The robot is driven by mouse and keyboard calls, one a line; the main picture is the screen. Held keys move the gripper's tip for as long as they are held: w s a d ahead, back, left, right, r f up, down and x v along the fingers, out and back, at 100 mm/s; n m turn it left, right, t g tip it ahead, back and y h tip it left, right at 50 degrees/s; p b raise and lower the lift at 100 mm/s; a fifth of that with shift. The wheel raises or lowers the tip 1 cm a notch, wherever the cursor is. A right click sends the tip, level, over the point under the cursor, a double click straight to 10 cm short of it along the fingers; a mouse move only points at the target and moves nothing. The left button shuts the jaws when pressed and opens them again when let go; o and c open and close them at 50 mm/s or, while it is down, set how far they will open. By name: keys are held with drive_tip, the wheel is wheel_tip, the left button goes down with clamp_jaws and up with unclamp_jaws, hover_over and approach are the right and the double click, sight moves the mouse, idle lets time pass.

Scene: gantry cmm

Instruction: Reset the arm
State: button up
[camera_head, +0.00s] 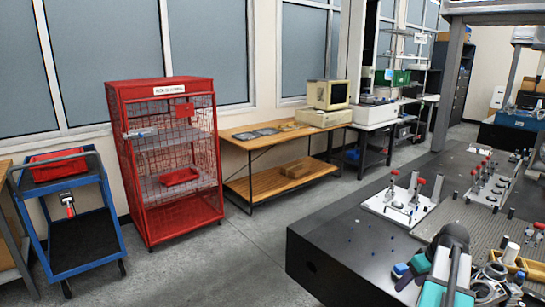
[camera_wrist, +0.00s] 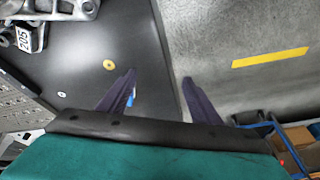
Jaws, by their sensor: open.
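My gripper (camera_wrist: 159,74) is open in the wrist view, with its two dark fingers apart and nothing between them. Its fingers are over the edge of the dark table (camera_wrist: 85,30), with floor on the right side. In the head view, part of my arm, with teal and dark parts, shows at the lower right over the table (camera_head: 335,245). The fingertips cannot be made out clearly there.
A red cage (camera_head: 160,92) and blue cart (camera_head: 85,270) stand left; floor between is clear.

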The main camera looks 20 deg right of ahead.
drive_tip(key=w+a+f+g, duration=0.1)
drive_tip(key=w+a+f, duration=0.3)
drive_tip(key=a, duration=0.4)
drive_tip(key=w+a+f, duration=0.4)
drive_tip(key=a, duration=0.5)
drive_tip(key=w+a+f+g, duration=0.1)
drive_tip(key=w+a+f, duration=0.4)
drive_tip(key=a, duration=0.3)
drive_tip(key=s+a+f+g, duration=0.1)
drive_tip(key=a+f, duration=0.3)
drive_tip(key=a, duration=0.5)
drive_tip(key=s+a+f+n, duration=0.1)
drive_tip(key=a+f, duration=0.2)
drive_tip(key=a, duration=0.5)
drive_tip(key=s+a+f+g, duration=0.1)
drive_tip(key=a+f, duration=0.3)
drive_tip(key=a, duration=0.5)
drive_tip(key=s+f+g, duration=0.2)
drive_tip(key=s+f, duration=0.7)
drive_tip(key=s, duration=0.3)
drive_tip(key=s+f+g, duration=0.3)
drive_tip(key=s+f, duration=0.6)
drive_tip(key=s, duration=0.4)
drive_tip(key=shift+s, duration=0.2)
drive_tip(key=shift+a, duration=0.1)
